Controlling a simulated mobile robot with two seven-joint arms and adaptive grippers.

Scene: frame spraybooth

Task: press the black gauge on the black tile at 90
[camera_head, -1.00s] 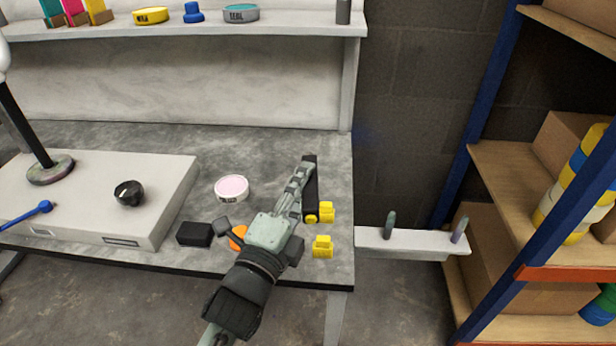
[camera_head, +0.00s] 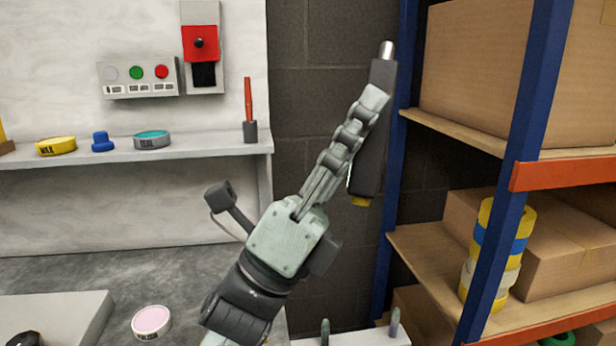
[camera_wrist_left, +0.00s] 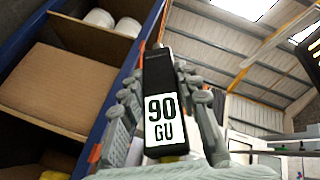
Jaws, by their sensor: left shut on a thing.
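The black gauge (camera_head: 382,88) is a dark bar with a silver tip at its upper end, held up in the air before the dark wall. In the left wrist view the gauge (camera_wrist_left: 158,70) stands upright with a white label reading "90 GU". My left gripper (camera_head: 368,112) is shut on it; the fingers also flank it in the left wrist view (camera_wrist_left: 160,95). A bit of yellow shows at its lower end. I cannot make out a black tile in the views now. My right gripper is not in view.
A shelf (camera_head: 200,147) with a yellow tin (camera_head: 57,146), a teal-topped tin (camera_head: 152,140) and a blue piece stands at left. A pink-topped tin (camera_head: 151,322) sits on the bench. A blue-post rack (camera_head: 530,120) with cardboard boxes stands close at right.

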